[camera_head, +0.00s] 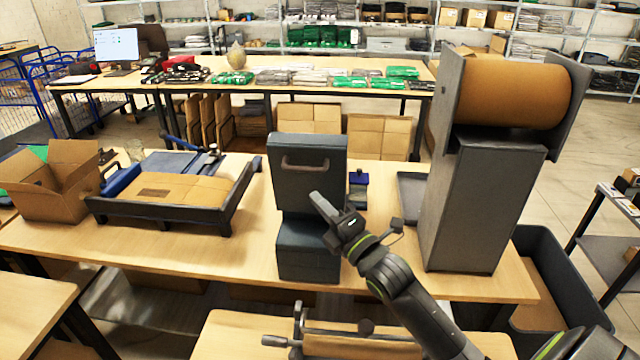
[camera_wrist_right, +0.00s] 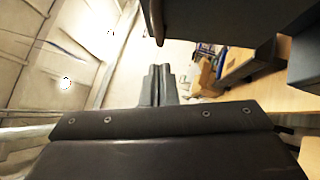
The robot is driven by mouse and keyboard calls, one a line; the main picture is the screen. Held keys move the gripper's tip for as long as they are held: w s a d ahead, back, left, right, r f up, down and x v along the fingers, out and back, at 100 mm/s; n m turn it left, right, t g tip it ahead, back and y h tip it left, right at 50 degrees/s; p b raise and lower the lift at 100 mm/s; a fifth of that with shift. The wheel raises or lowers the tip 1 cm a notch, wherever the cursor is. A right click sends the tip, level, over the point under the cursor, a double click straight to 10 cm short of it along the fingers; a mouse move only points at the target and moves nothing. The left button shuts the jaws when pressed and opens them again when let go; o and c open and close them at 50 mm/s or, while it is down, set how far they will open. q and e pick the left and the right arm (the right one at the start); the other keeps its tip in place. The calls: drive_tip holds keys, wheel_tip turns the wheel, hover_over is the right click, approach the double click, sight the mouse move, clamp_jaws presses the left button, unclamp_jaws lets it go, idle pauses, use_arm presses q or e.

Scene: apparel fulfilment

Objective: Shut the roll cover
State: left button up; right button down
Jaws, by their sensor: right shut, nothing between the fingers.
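A dark blue-grey box (camera_head: 305,250) stands near the front edge of the middle table. Its raised lid (camera_head: 308,150), which looks like the roll cover, stands upright with a bar handle on the side facing me. My right gripper (camera_head: 318,203) is shut and empty, in front of the lid's lower part and below the handle. I cannot tell whether it touches the lid. In the right wrist view, the shut fingers (camera_wrist_right: 157,84) point just below a dark panel (camera_wrist_right: 215,22), probably the lid. My left gripper is not in view.
A tall grey stand (camera_head: 470,200) with a large brown paper roll (camera_head: 515,92) is to the right. A dark tray (camera_head: 160,217) with flat cardboard and an open carton (camera_head: 50,200) are to the left. A metal-framed fixture (camera_head: 350,333) is on the near table.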

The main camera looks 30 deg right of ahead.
sight(302, 171)
drive_tip(key=w, duration=0.1)
drive_tip(key=w+d+r+p, duration=0.1)
drive_tip(key=w+p, duration=0.1)
drive_tip(key=shift+w+d+r, duration=0.15)
drive_tip(key=shift+r, duration=0.1)
drive_tip(key=shift+w+d+r, duration=0.15)
drive_tip(key=shift+w+d, duration=0.25)
